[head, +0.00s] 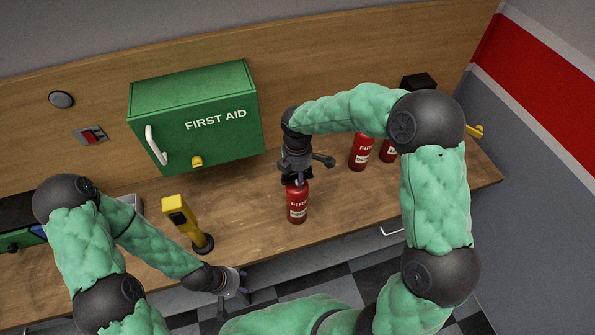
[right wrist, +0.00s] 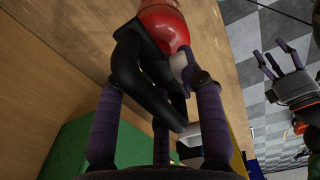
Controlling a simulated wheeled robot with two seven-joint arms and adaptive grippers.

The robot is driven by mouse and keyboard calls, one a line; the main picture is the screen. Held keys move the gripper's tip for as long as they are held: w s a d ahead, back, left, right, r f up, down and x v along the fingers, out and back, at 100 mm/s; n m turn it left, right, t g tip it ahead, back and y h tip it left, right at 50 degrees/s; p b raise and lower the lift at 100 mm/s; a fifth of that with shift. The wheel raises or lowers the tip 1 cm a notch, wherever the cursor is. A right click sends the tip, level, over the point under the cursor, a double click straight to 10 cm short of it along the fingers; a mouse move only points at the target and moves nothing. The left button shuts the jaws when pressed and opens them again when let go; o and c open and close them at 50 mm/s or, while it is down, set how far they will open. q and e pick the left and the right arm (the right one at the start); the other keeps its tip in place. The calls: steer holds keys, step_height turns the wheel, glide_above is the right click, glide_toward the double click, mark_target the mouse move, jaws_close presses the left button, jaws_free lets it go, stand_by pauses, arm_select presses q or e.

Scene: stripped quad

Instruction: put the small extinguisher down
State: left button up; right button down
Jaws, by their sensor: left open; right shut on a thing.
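The small red extinguisher (head: 297,206) is upright over the wooden counter, right of the middle of the head view. My right gripper (head: 296,180) is above it and shut on its black top. In the right wrist view the red body (right wrist: 165,25) and black handle and hose (right wrist: 145,70) show between the purple fingers. I cannot tell whether its base touches the counter. My left gripper (head: 240,285) is open and empty, low at the counter's front edge; it also shows in the right wrist view (right wrist: 283,68).
Two more red extinguishers (head: 361,153) (head: 388,152) stand behind, partly hidden by my right arm. A green first aid cabinet (head: 195,112) is at the back. A yellow and black upright device (head: 181,215) stands to the left. Bare counter (head: 245,212) lies between it and the held extinguisher.

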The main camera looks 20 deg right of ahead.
steer(key=shift+w, duration=0.1)
steer(key=c, duration=0.8)
jaws_free()
steer(key=shift+f, duration=0.1)
steer(key=shift+s, duration=0.2)
step_height(320, 180, up, 12)
steer(key=shift+r, duration=0.15)
steer(key=shift+w, duration=0.1)
